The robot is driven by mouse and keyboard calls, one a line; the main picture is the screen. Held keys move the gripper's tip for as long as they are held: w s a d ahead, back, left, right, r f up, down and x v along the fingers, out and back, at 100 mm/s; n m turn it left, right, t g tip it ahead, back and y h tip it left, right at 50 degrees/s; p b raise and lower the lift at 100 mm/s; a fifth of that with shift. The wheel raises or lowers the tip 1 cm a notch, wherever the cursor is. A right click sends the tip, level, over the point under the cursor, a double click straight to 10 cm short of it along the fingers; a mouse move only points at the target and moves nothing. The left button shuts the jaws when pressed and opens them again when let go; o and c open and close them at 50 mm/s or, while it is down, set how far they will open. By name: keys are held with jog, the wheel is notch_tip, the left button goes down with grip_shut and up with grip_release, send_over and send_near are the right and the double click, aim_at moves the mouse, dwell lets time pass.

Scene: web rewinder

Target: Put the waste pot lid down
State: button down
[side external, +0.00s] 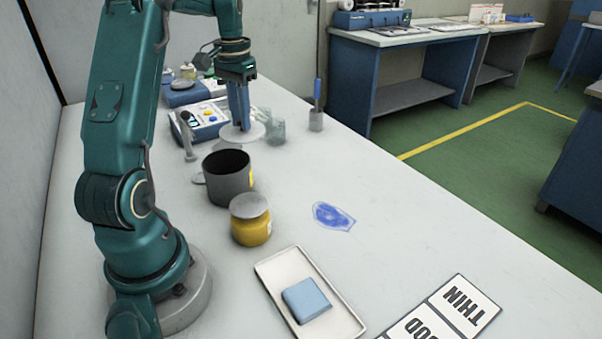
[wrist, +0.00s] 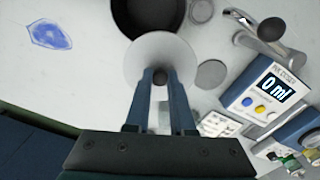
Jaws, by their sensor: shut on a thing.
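The waste pot lid (side external: 231,136) is a pale grey disc with a dark knob. My gripper (side external: 243,126) points down and is shut on the knob. In the wrist view the lid (wrist: 143,58) lies between and beyond my fingertips (wrist: 160,78), with the knob between them. The lid looks level and is at or just above the white table; I cannot tell whether it touches. The dark, open waste pot (side external: 228,180) stands nearer the side camera, and its rim (wrist: 127,30) shows past the lid in the wrist view. Its top is uncovered.
A clear cup (side external: 275,132) and a brush holder (side external: 316,122) stand right of the lid. A meter (wrist: 266,95) reading 0 ml is close by. A yellow jar (side external: 251,228), a blue smear (side external: 333,216) and a tray (side external: 344,318) with a blue block lie nearer the side camera.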

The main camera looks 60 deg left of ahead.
jog(key=w+d+f, duration=0.2)
jog(key=w, duration=0.1)
jog(key=w+d+f, duration=0.2)
jog(key=w, duration=0.1)
jog(key=w+d+f, duration=0.1)
jog(key=w+f, duration=0.1)
jog(key=shift+w+d+f, duration=0.15)
jog(key=shift+w+d, duration=0.25)
jog(key=shift+w+d+f, duration=0.1)
jog(key=shift+f, duration=2)
jog(key=shift+f, duration=0.1)
jog(key=c, duration=0.8)
grip_release()
jog(key=shift+o, duration=0.2)
